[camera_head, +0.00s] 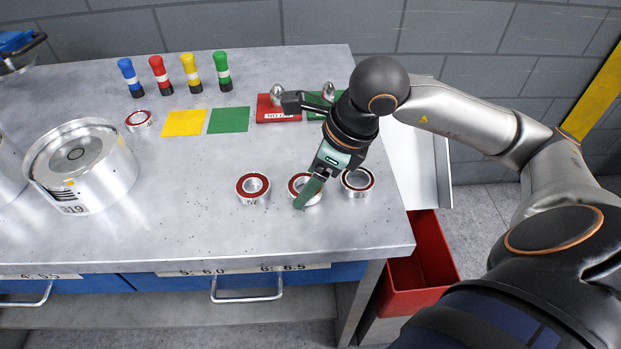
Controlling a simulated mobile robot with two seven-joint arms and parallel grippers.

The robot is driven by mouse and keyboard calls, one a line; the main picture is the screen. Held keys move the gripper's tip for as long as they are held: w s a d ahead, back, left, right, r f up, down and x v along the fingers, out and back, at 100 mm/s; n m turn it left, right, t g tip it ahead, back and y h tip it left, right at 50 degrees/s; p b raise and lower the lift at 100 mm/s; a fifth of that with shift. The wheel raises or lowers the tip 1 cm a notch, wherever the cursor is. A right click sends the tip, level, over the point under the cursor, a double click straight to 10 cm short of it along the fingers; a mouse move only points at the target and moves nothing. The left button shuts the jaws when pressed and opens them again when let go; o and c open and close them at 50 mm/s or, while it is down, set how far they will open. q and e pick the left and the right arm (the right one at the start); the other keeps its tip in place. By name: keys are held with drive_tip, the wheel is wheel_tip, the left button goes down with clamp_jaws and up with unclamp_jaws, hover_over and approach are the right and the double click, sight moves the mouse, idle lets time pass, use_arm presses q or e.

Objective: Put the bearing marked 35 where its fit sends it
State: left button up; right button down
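Three bearings with dark red seals stand in a row on the bench: a left one (252,187), a middle one (296,183) and a right one (358,181). A fourth bearing (139,120) lies near the yellow square. I cannot read a 35 on any of them. My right gripper (311,190) reaches down over the middle bearing. Its green finger covers part of that bearing, and I cannot tell whether it grips it. A red block with lettering (278,112) and a green block (316,107), partly behind my arm, stand at the back. My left gripper is not in view.
A yellow square (184,123) and green square (229,120) lie mid-bench, before several coloured markers (191,72). A large metal cylinder (85,165) stands left. A grey tray (424,170) adjoins the right edge, above a red bin (425,262). The front middle is clear.

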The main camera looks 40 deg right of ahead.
drive_tip(key=shift+f+b, duration=0.2)
drive_tip(key=shift+b, duration=0.1)
unclamp_jaws()
drive_tip(key=shift+r, duration=0.1)
drive_tip(key=p+v, duration=0.2)
drive_tip(key=v, duration=1)
drive_tip(key=shift+r, duration=0.2)
